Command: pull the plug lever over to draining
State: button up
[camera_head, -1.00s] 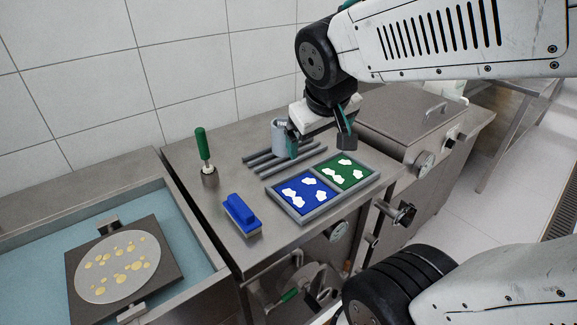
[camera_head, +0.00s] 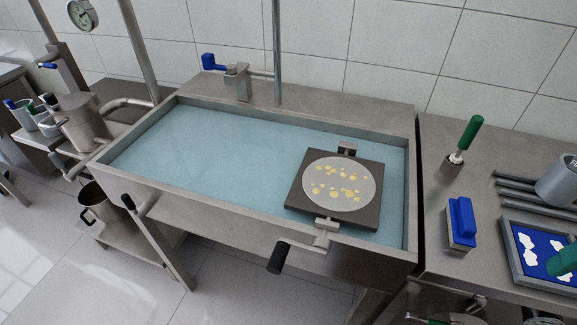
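I see several handles and cannot tell for sure which is the plug lever. A black-gripped lever (camera_head: 280,256) sticks out at the front of the water-filled basin (camera_head: 265,222), joined to a grey bracket on the rim below the plate. Another black-tipped handle (camera_head: 130,203) is at the basin's front left corner. A blue-handled tap (camera_head: 215,63) stands on the back ledge. A green lever end (camera_head: 437,322) shows under the right counter, cut off by the bottom edge. My gripper is not in view.
A dark square plate with a spotted pale disc (camera_head: 340,190) sits in the basin's right part. A green-handled tool (camera_head: 470,135) stands in a holder on the right counter, near a blue brush (camera_head: 461,221) and blue tray (camera_head: 508,255). Floor is clear at front left.

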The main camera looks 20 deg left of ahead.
aim_at(137, 215)
jog(key=u, duration=2.05)
jog(key=k, duration=0.55)
jog(key=u, duration=0.35)
jog(key=i, duration=1.1)
jog(key=z, duration=0.55)
